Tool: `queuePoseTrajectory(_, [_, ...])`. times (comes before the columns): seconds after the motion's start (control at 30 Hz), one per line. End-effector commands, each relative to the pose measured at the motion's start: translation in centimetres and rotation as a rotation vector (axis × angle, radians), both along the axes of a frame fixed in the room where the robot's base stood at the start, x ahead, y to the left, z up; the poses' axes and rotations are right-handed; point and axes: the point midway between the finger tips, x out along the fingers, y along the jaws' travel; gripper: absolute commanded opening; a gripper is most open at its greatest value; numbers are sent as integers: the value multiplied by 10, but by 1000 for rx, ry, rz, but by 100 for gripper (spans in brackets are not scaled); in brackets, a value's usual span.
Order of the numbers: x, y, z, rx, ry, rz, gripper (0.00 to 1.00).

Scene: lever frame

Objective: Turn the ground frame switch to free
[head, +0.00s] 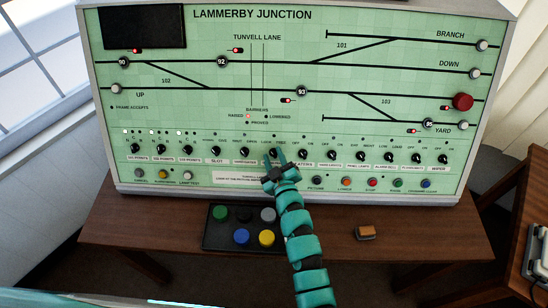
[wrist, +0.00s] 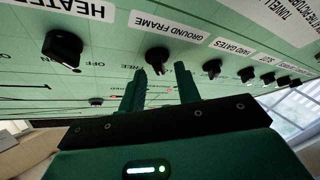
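The ground frame switch (wrist: 157,58) is a black rotary knob under the "GROUND FRAME" label in the wrist view, where the panel appears upside down. The word "FREE" (wrist: 131,67) stands to its left there; in the head view FREE is to the right of LOCK. My gripper (wrist: 159,72) is open and empty, with one finger on each side of the knob in the picture. I cannot tell whether they touch it or how deep they reach. In the head view my gripper (head: 275,158) covers most of the switch, and its pointer direction is unclear.
The heaters knob (head: 302,156) and yard gates knob (head: 245,152) sit close on either side. Coloured push buttons line the panel below.

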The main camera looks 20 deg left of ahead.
Motion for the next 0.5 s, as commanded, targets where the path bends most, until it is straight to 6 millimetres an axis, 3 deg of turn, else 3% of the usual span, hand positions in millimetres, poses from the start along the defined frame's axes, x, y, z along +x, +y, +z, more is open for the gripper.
queuePoseTrajectory(0.07, [0,0,0,0,0,0,31])
queuePoseTrajectory(0.23, [0,0,0,0,0,1,0])
queuePoseTrajectory(0.5, [0,0,-1,8,4,-5,0])
